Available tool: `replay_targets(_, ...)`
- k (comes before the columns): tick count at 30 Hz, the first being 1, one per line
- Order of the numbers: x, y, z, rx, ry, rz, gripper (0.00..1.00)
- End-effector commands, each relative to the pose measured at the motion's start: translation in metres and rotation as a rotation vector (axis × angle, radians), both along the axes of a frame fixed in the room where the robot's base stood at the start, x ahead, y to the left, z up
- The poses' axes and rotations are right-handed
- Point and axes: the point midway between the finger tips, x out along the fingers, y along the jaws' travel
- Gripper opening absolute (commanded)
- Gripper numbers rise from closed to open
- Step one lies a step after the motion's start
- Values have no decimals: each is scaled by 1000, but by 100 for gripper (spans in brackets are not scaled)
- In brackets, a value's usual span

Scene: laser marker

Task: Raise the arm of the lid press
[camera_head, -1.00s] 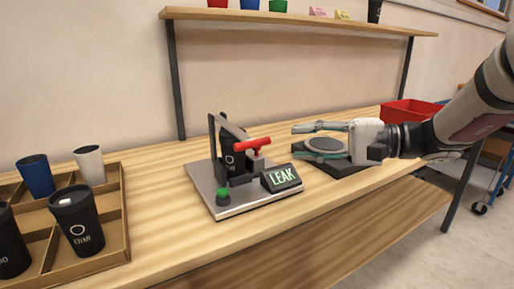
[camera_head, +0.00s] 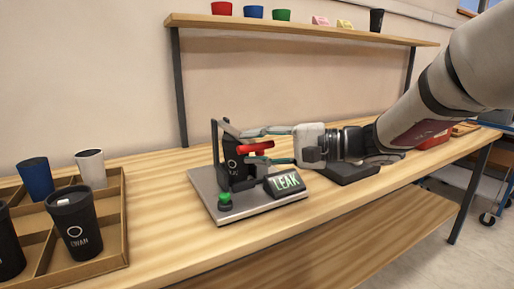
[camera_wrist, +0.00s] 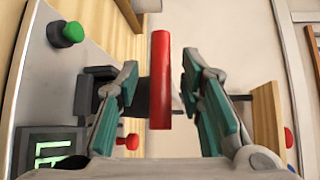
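The lid press (camera_head: 240,212) stands on the wooden table with its dark arm lowered over a black cup (camera_head: 232,160). The arm's red handle (camera_head: 256,147) points right, and its display reads "LEAK" (camera_head: 287,182). My gripper (camera_head: 262,146) is open, with its fingers reaching left around the handle. In the wrist view, the red handle (camera_wrist: 161,80) stands between the two teal-padded fingers (camera_wrist: 160,98), with gaps visible on both sides. A green button (camera_wrist: 72,33) shows at upper left there, and it is also on the press's front left corner in the head view (camera_head: 225,201).
A divided wooden tray (camera_head: 118,225) with several cups is at the left. A dark pad (camera_head: 352,173) lies on the table below my wrist, and a red bin (camera_head: 436,140) is behind my arm. A shelf (camera_head: 300,28) with cups runs above.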

Motion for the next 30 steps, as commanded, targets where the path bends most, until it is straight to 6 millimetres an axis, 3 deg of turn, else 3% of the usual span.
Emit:
replay_targets(1,0,0,0,0,0,0,30)
replay_targets(5,0,0,0,0,0,0,1)
replay_targets(22,-1,-1,6,-21,33,1,0)
replay_targets(30,0,0,25,-61,90,1,0)
